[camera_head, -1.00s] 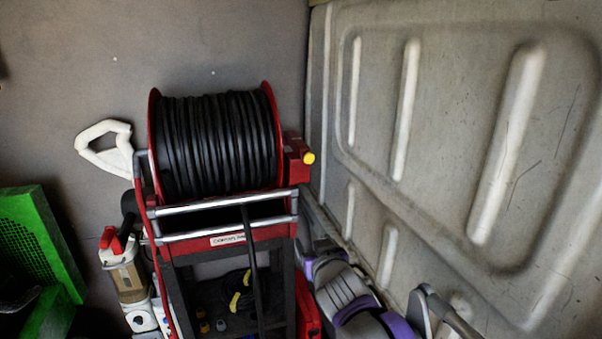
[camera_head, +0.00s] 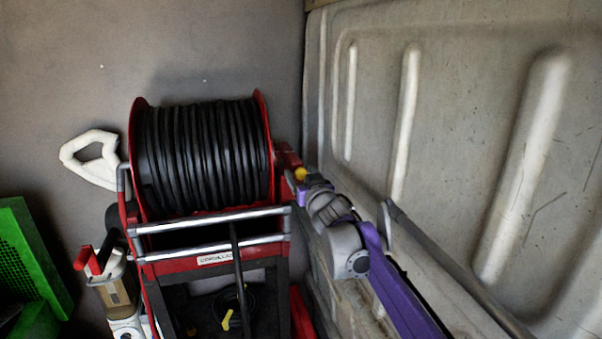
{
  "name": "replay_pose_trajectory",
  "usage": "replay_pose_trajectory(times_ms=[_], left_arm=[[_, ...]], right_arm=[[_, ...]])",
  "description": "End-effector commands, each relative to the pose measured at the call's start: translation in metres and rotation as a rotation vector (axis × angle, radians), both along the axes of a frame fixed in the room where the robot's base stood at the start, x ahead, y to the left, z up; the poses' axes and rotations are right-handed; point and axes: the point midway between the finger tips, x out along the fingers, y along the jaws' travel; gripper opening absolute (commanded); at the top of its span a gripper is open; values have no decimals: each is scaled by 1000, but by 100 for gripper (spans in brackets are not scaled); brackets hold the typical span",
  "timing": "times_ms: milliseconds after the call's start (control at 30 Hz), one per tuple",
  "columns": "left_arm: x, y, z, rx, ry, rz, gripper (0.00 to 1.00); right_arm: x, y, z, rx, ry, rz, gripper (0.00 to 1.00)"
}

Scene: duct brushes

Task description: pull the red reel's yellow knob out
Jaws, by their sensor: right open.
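The red reel (camera_head: 138,185) is wound with thick black hose (camera_head: 200,155) and sits on a red and grey frame. Its yellow knob (camera_head: 300,173) is on the red block at the reel's right side, and only part of it shows above my right gripper. My right gripper (camera_head: 301,182) is right at the knob, coming from the lower right, and is open. Its fingers are small and partly hidden, so I cannot tell whether they are around the knob or touching it. My left gripper is not in view.
The ribbed grey panel (camera_head: 456,120) stands close on the right, alongside my right arm. A white handle (camera_head: 90,160) and a red-handled tool (camera_head: 115,285) are left of the reel. A green perforated crate (camera_head: 30,255) is at the far left.

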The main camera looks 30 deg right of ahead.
Motion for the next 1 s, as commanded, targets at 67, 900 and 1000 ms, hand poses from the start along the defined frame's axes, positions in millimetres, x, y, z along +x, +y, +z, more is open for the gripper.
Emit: replay_pose_trajectory(times_ms=[67, 900, 1000], left_arm=[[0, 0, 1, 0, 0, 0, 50], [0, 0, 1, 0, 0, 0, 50], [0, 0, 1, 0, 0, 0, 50]], right_arm=[[5, -1, 0, -1, 0, 0, 71], [8, -2, 0, 0, 1, 0, 0], [8, -2, 0, 0, 1, 0, 0]])
